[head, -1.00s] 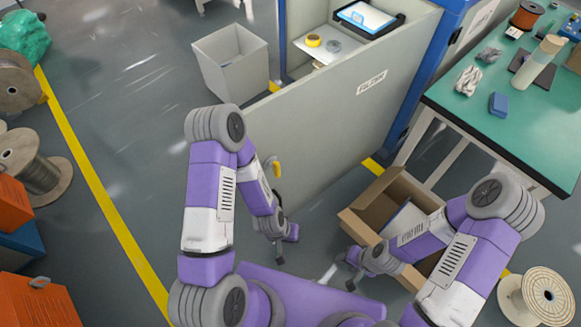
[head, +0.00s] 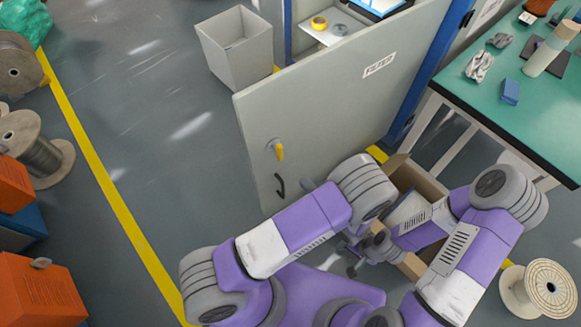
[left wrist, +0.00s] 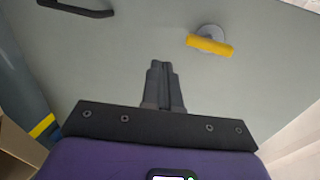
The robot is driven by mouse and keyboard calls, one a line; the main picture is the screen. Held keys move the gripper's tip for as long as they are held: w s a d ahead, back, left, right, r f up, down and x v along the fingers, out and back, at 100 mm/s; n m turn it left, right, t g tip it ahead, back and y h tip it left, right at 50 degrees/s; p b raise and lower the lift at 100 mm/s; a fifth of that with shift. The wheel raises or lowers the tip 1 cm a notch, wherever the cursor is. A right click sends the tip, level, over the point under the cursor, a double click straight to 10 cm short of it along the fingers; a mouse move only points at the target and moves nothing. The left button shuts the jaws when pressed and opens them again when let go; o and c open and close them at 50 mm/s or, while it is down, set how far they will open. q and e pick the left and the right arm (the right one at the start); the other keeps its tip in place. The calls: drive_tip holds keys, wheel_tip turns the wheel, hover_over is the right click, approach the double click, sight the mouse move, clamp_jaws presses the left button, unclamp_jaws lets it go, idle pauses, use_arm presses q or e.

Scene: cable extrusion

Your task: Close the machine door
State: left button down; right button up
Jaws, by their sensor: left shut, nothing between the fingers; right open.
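The grey machine door (head: 330,110) stands open, jutting out from the blue-framed machine. It has a yellow handle (head: 279,150) and a black pull (head: 280,187) near its free edge. Both also show in the left wrist view, the yellow handle (left wrist: 209,46) at upper right and the black pull (left wrist: 80,8) at upper left. My left gripper (left wrist: 161,66) is shut and empty, pointing at the door's face; I cannot tell whether it touches. In the head view it is mostly hidden behind my left arm. My right gripper (head: 350,266) is open and low, beside the cardboard box.
The open cardboard box (head: 430,185) stands on the floor below the door's hinge side. A green-topped table (head: 500,130) is at right and a cable spool (head: 545,290) at lower right. A grey bin (head: 235,50) stands behind the door's free edge.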

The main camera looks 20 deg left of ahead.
use_arm(q)
drive_tip(key=r+b+x, duration=0.1)
drive_tip(key=b+x, duration=0.2)
drive_tip(key=x, duration=1)
drive_tip(key=shift+w+a+b, duration=0.25)
drive_tip(key=shift+a+b, duration=0.1)
use_arm(e)
wheel_tip(320, 180, down, 4)
drive_tip(key=shift+r, duration=0.1)
use_arm(q)
drive_tip(key=shift+f, duration=0.15)
